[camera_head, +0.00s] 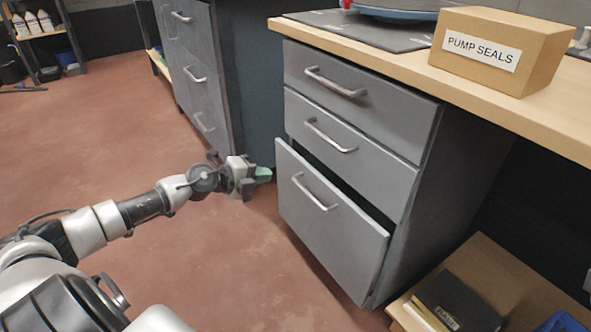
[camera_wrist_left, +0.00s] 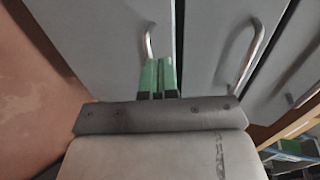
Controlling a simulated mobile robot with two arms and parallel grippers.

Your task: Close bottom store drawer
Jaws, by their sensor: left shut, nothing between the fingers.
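The bottom drawer (camera_head: 325,234) of the grey store cabinet stands partly pulled out, with a dark gap above its front. Its silver bar handle (camera_head: 314,191) is on the upper part of the front. The two drawers above it look shut. My left gripper (camera_head: 264,174) is shut and empty, just left of the bottom drawer's left edge. In the left wrist view the green fingertips (camera_wrist_left: 158,76) are together in front of grey drawer fronts, near a silver handle (camera_wrist_left: 149,42). I cannot tell whether they touch the drawer. My right gripper is not in view.
The wooden worktop (camera_head: 390,68) above holds a cardboard box labelled PUMP SEALS (camera_head: 502,50). A low wooden shelf (camera_head: 480,250) with dark items is at the lower right. Another grey drawer unit (camera_head: 192,75) stands behind. The red floor (camera_head: 120,130) at the left is clear.

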